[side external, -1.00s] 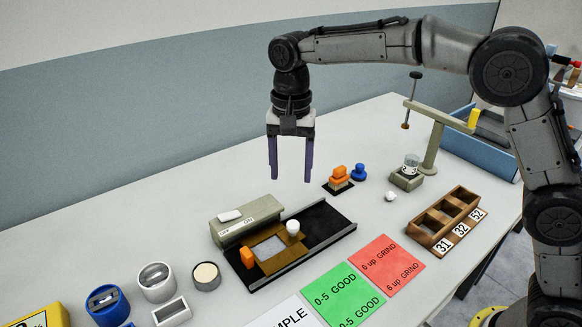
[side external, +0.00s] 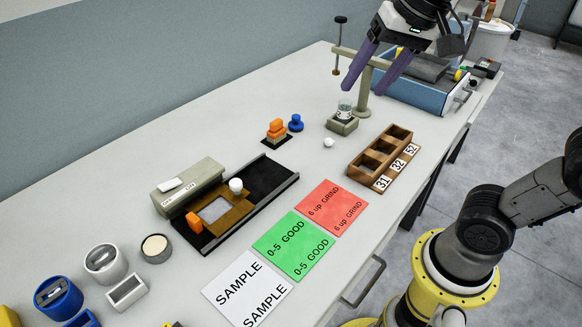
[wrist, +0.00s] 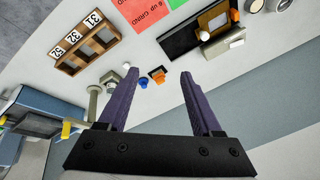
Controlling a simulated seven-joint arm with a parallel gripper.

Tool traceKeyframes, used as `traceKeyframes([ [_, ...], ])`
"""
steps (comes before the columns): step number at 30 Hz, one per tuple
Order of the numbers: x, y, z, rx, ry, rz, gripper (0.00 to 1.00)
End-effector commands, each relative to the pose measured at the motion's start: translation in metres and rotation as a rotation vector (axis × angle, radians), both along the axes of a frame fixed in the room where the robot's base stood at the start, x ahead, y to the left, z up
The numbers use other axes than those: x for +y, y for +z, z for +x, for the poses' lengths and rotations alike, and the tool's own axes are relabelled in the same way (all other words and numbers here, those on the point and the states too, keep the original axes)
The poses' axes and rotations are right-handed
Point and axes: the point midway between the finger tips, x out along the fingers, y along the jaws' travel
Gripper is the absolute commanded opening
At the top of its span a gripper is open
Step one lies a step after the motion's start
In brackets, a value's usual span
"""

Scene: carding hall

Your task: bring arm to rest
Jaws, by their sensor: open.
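My gripper (side external: 364,90) is open and empty, with two purple fingers spread apart. In the side external view it hangs at the top right, in front of the beige post stand (side external: 366,88) and above the far part of the table. In the wrist view my gripper (wrist: 159,73) also shows nothing between its fingers. The orange blocks (wrist: 157,77) and the blue knob (wrist: 144,83) show beyond the fingertips there. My upper arm is partly out of view.
The wooden rack (side external: 360,163) stands at the table's right edge, near the glass jar (side external: 344,108). A blue box (side external: 415,92) lies at the far end. The black track (side external: 273,187), red card (side external: 331,206), green card (side external: 292,245) and several cups fill the front. The back left is clear.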

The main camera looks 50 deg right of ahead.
Motion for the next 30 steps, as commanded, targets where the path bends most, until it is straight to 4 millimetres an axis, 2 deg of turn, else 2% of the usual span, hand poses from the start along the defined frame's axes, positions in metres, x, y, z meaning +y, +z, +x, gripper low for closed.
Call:
traceKeyframes([
  [1,-0.006,-0.008,-0.02,-0.025,0.035,-0.022,0.66],
  [3,-0.011,-0.022,-0.041,-0.053,0.101,-0.061,0.66],
  [6,-0.016,-0.048,-0.068,-0.081,0.207,-0.123,0.66],
  [10,-0.017,-0.082,-0.089,-0.09,0.363,-0.204,0.66],
  [12,-0.017,-0.096,-0.092,-0.077,0.443,-0.238,0.66],
  [14,-0.017,-0.1,-0.092,-0.076,0.497,-0.261,0.66],
  [19,-0.017,-0.098,-0.088,-0.097,0.57,-0.302,0.66],
  [30,-0.017,-0.097,-0.088,-0.096,0.574,-0.304,0.66],
])
